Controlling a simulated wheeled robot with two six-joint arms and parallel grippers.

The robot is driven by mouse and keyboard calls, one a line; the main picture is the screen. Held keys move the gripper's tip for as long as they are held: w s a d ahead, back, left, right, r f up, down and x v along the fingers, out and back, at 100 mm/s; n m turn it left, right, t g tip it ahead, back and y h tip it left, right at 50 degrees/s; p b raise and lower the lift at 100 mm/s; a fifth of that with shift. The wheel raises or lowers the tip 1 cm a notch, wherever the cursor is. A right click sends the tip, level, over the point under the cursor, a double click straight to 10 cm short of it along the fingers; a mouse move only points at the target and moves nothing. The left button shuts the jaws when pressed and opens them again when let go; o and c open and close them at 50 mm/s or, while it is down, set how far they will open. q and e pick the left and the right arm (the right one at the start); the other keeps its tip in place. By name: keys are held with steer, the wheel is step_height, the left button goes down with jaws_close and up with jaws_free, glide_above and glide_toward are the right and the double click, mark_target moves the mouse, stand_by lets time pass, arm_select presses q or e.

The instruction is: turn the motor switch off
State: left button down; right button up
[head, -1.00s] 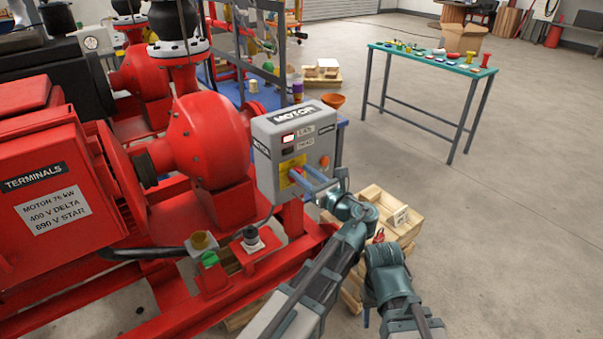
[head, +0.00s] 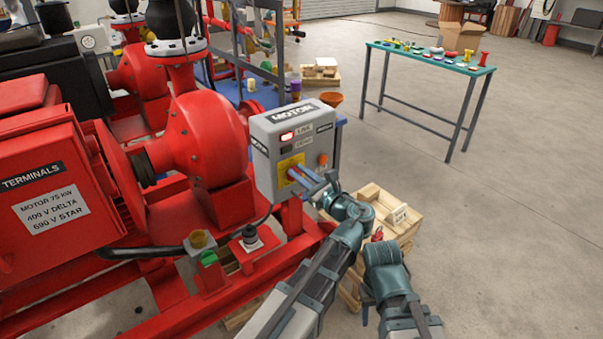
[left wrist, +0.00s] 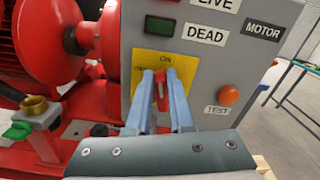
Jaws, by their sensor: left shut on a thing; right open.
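The motor switch box (head: 290,140) is a grey cabinet with a yellow plate (head: 291,165) on its front. A red lamp (head: 287,136) beside the upper label glows. In the left wrist view the green lamp (left wrist: 160,26) by DEAD looks dark. The red switch handle (left wrist: 161,95) lies between the blue fingers of my left gripper (left wrist: 162,78), under the word ON. My left gripper (head: 304,178) is shut on this handle. My right gripper (head: 368,298) hangs low beside its wrist, mostly hidden, away from the box.
An orange TEST button (left wrist: 229,95) sits right of the handle. The red pump and motor (head: 205,135) stand close on the left. A wooden crate (head: 400,225) is below right of the box. A green-topped table (head: 425,58) stands further back, with open floor around it.

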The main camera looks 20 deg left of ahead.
mark_target(288, 177)
arm_select(q)
steer(key=n, duration=0.3)
steer(key=s+f+n+b, duration=0.1)
steer(key=n, duration=0.3)
steer(key=a+n, duration=0.1)
steer(key=n, duration=0.3)
steer(key=shift+s+f+b, duration=0.2)
steer(key=shift+f+b, duration=0.1)
steer(key=shift+f, duration=0.05)
steer(key=shift+f+n+b, duration=0.2)
steer(key=shift+n, duration=0.85)
steer(key=shift+f+n+b, duration=0.15)
steer(key=shift+f+n, duration=0.05)
steer(key=shift+n, duration=0.85)
steer(key=c, duration=0.8)
jaws_free()
steer(key=shift+s, duration=0.15)
